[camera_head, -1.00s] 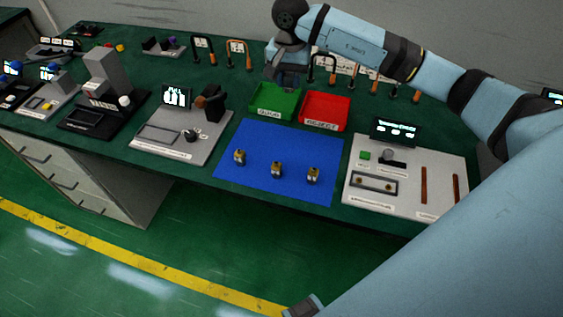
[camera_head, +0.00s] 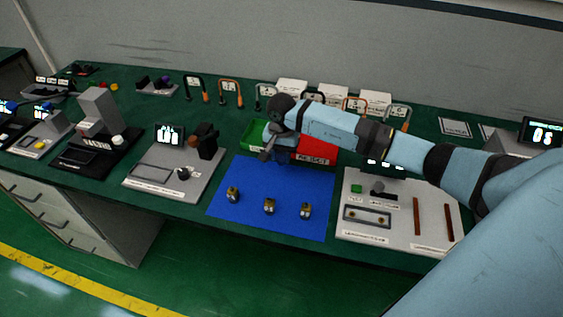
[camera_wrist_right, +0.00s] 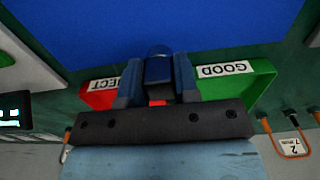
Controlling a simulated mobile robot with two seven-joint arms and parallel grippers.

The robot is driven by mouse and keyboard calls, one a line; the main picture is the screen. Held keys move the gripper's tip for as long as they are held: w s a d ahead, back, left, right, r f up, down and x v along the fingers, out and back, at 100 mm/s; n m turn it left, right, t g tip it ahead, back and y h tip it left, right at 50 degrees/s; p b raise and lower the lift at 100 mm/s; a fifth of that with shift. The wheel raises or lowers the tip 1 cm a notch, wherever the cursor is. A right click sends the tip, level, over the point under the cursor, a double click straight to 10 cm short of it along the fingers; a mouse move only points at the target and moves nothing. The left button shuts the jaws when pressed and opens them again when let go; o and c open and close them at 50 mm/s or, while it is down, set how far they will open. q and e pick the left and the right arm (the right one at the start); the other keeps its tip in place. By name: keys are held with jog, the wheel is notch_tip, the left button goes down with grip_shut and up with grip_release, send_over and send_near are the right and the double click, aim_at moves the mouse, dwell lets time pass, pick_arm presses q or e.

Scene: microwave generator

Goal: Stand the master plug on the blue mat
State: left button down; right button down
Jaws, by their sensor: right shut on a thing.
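My right gripper (camera_head: 272,153) is over the back edge of the blue mat (camera_head: 250,178), in front of the green and red trays. In the right wrist view its fingers (camera_wrist_right: 157,82) are shut on a dark blue round-topped piece (camera_wrist_right: 158,66), which looks like the master plug. The piece is above the mat, which also shows in the wrist view (camera_wrist_right: 160,22); its far end is hidden. Three small metal and dark plugs stand in a row on the front of the mat: left (camera_head: 233,194), middle (camera_head: 269,206) and right (camera_head: 305,210). My left gripper is not in view.
The green GOOD tray (camera_wrist_right: 240,80) and red REJECT tray (camera_head: 318,150) stand behind the mat. A grey tester panel (camera_head: 400,215) is to its right, a grey station with a black fixture (camera_head: 207,143) to its left. The mat's middle is clear.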

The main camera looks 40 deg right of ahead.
aim_at(281, 162)
jog(key=shift+f, duration=1.85)
jog(key=shift+f, duration=0.15)
jog(key=c, duration=0.9)
grip_release()
jog(key=shift+o, duration=0.2)
jog(key=shift+r, duration=0.6)
notch_tip(281, 162, up, 11)
jog(key=shift+r+b, duration=0.1)
jog(key=shift+b, duration=0.3)
